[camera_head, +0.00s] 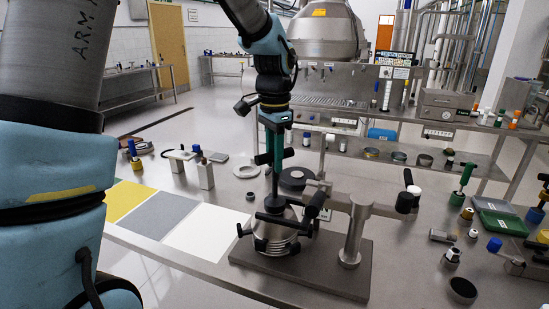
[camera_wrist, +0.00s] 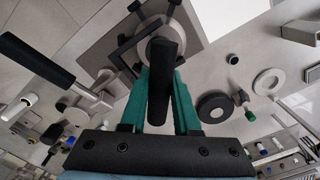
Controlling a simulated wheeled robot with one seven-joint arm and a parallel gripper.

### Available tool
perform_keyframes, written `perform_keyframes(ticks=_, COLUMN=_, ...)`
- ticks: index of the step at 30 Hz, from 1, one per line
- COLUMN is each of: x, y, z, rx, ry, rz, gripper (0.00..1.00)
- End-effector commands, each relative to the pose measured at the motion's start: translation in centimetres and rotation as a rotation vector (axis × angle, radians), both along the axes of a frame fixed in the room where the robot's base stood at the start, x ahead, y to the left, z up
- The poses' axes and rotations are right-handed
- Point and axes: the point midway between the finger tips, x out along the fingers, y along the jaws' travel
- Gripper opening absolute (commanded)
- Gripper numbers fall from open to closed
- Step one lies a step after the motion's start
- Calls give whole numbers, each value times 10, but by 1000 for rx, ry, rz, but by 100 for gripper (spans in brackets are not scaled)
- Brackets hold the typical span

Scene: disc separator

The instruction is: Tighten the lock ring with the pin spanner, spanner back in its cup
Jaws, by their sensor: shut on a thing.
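My gripper (camera_head: 273,190) points down over the metal bowl assembly (camera_head: 276,232) on its base plate (camera_head: 330,280). Its green fingers are shut on a dark upright handle, seemingly the pin spanner (camera_wrist: 166,68), which stands between them in the wrist view. The handle's lower end is over the middle of the bowl's top; whether the pins sit in the ring cannot be told. The lock ring seems to be the round metal part (camera_wrist: 150,30) beneath, partly hidden by handle and fingers. The spanner's cup cannot be told apart with certainty.
A metal post (camera_head: 355,232) with a black-handled arm stands right of the bowl, close to my gripper. A black disc (camera_head: 297,178) is behind it. Yellow, grey and white mats (camera_head: 165,215) lie left. Small tools and a green tray (camera_head: 498,218) crowd the right.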

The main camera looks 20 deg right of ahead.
Motion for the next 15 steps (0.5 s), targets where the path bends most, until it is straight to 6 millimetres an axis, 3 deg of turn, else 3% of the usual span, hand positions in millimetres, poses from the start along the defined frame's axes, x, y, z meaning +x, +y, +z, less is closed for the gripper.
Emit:
perform_keyframes(ticks=6, x=0, y=0, z=2, rx=0, ry=1, rz=-53, gripper=0)
perform_keyframes(ticks=15, x=1, y=0, z=-1, rx=-1, ry=0, rz=-491, gripper=0)
